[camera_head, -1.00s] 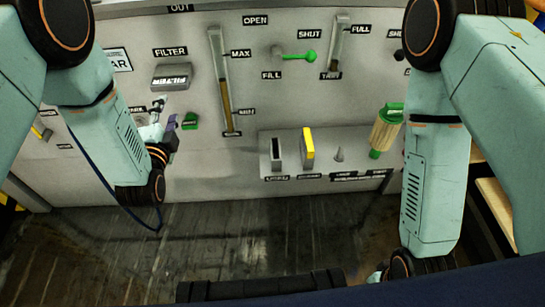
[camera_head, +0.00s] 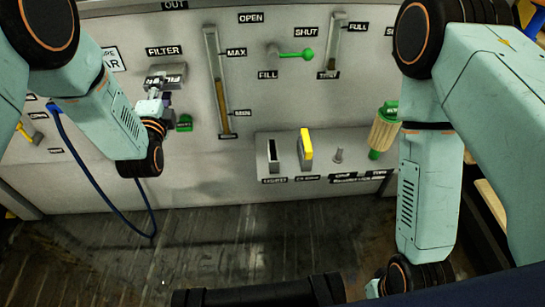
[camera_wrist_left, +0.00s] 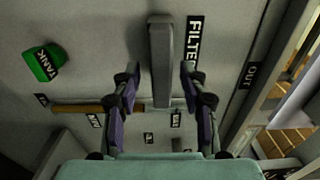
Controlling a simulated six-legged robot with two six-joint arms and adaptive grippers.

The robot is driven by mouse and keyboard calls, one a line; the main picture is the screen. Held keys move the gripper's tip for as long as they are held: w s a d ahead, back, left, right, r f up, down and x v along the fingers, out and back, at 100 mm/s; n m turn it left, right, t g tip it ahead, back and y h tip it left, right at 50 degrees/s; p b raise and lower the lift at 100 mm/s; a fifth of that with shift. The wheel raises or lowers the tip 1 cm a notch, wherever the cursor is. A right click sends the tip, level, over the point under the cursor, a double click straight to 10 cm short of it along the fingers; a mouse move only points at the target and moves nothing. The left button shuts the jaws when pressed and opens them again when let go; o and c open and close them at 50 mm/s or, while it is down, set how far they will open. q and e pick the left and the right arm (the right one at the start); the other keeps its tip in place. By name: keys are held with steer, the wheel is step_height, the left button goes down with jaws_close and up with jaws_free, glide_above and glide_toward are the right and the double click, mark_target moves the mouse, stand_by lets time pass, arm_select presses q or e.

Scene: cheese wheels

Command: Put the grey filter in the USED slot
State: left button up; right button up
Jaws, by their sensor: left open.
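The grey filter (camera_head: 172,72) sits in the wall panel under the FILTER label, partly hidden by my left gripper. In the left wrist view it is a long grey bar (camera_wrist_left: 160,50). My left gripper (camera_head: 158,88) is just in front of it. In the wrist view my left gripper (camera_wrist_left: 160,78) is open, with one purple-grey finger on each side of the bar and visible gaps. The USED slot (camera_head: 274,152) is a dark upright opening at the left end of the low shelf and looks empty.
A yellow block (camera_head: 306,145) stands in the slot beside USED. A peg (camera_head: 338,156) and a beige cylinder with green ends (camera_head: 383,132) are farther right. A green TANK piece (camera_head: 184,122) is near my left gripper. A blue hose (camera_head: 100,190) hangs below my left arm.

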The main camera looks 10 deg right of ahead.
arm_select(q)
steer(key=shift+w+a+r, duration=0.1)
steer(key=shift+w, duration=0.3)
stand_by(0.3)
jaws_close()
